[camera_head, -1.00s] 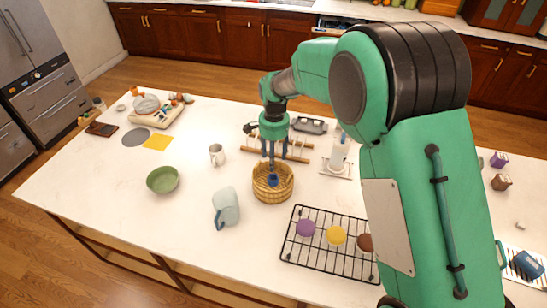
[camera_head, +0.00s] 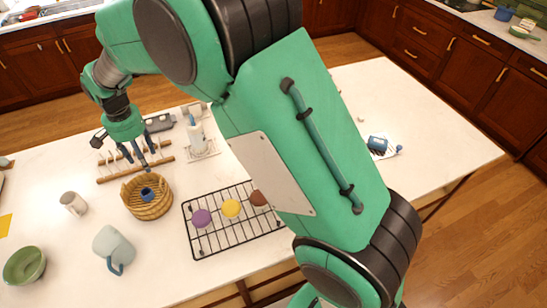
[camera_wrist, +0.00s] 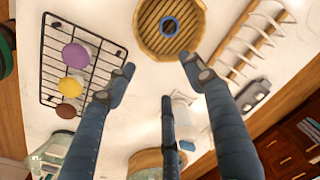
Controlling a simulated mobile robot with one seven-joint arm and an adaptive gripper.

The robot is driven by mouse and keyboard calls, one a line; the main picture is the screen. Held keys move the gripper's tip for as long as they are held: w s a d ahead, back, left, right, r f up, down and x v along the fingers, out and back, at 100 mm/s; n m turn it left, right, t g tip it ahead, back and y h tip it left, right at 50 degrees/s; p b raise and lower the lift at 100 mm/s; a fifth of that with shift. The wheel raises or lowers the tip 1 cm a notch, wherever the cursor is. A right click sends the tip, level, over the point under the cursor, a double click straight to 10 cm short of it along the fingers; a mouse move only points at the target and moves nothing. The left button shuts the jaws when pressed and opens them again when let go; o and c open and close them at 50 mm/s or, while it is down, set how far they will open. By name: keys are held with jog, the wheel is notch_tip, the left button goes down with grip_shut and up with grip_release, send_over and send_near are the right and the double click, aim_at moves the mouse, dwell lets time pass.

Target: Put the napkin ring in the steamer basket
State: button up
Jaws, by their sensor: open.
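The napkin ring (camera_head: 147,193) is a small dark blue ring. It lies inside the round woven steamer basket (camera_head: 148,210) on the white counter. In the wrist view the ring (camera_wrist: 170,27) rests on the slatted floor of the basket (camera_wrist: 146,40), near its middle. My gripper (camera_head: 143,160) is above the back of the basket, with its blue-grey fingers spread and empty. In the wrist view my gripper (camera_wrist: 158,72) shows its fingers apart with nothing between them, clear of the ring.
A black wire rack (camera_head: 210,240) with purple, yellow and brown rounds stands right of the basket. A pale blue pitcher (camera_head: 113,247) is in front, a mug (camera_head: 74,203) and green bowl (camera_head: 24,265) at left. A wooden peg rack (camera_head: 117,173) and white bottle (camera_head: 195,133) stand behind.

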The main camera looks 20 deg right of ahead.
jog(key=s+d+r+n+t, duration=0.1)
jog(key=s+d+r, duration=0.5)
jog(key=d+r, duration=0.4)
jog(key=s+d+r+n+t, duration=0.1)
jog(key=s+d+r, duration=0.6)
jog(key=d, duration=0.5)
jog(key=s+d+r+n+t, duration=0.1)
jog(key=s+d, duration=0.6)
jog(key=s, duration=0.3)
jog(key=s+d+r+t, duration=0.1)
jog(key=s+d+t, duration=0.1)
jog(key=s+d, duration=0.5)
jog(key=s, duration=0.4)
jog(key=shift+s+d+r+n, duration=0.15)
jog(key=shift+s+r+n, duration=0.15)
jog(key=shift+r+n, duration=0.1)
jog(key=shift+f, duration=0.15)
notch_tip(320, 180, down, 6)
jog(key=b, duration=0.6)
